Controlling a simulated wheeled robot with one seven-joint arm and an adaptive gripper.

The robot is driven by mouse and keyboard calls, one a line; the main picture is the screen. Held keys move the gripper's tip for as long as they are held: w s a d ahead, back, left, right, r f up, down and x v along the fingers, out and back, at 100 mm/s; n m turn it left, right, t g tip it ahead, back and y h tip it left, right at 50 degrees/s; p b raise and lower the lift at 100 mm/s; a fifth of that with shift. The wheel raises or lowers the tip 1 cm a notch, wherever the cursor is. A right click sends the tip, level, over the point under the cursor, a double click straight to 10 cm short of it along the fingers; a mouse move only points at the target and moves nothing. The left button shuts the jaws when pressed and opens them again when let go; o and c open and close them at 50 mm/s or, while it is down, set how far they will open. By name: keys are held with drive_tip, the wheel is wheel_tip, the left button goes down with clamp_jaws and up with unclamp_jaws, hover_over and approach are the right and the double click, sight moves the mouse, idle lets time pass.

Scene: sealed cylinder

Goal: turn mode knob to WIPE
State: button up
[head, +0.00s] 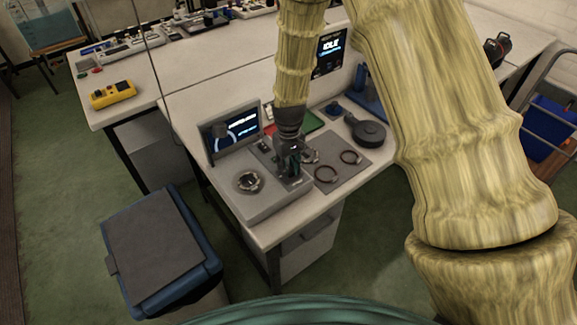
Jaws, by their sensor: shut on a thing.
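A grey console (262,204) stands on the near corner of the workbench, with a tilted dark display (236,131) at its back showing a blue arc and text too small to read. My gripper (291,172) points down onto the right part of the console's top. Its fingers look closed at the console's surface, around the place of the mode knob. The knob itself is hidden by the fingers, so its setting and the WIPE mark cannot be read. A round metal fitting (249,181) is on the console's top, left of my gripper.
A green board (308,122) lies behind my gripper. A blue bin with a grey lid (155,245) stands on the floor at left.

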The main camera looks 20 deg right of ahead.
sight(289, 168)
drive_tip(key=shift+w+r, duration=0.1)
idle(0.4)
drive_tip(key=o, duration=1)
drive_tip(key=shift+o, duration=0.2)
drive_tip(key=shift+r, duration=0.1)
wheel_tip(289, 168, up, 12)
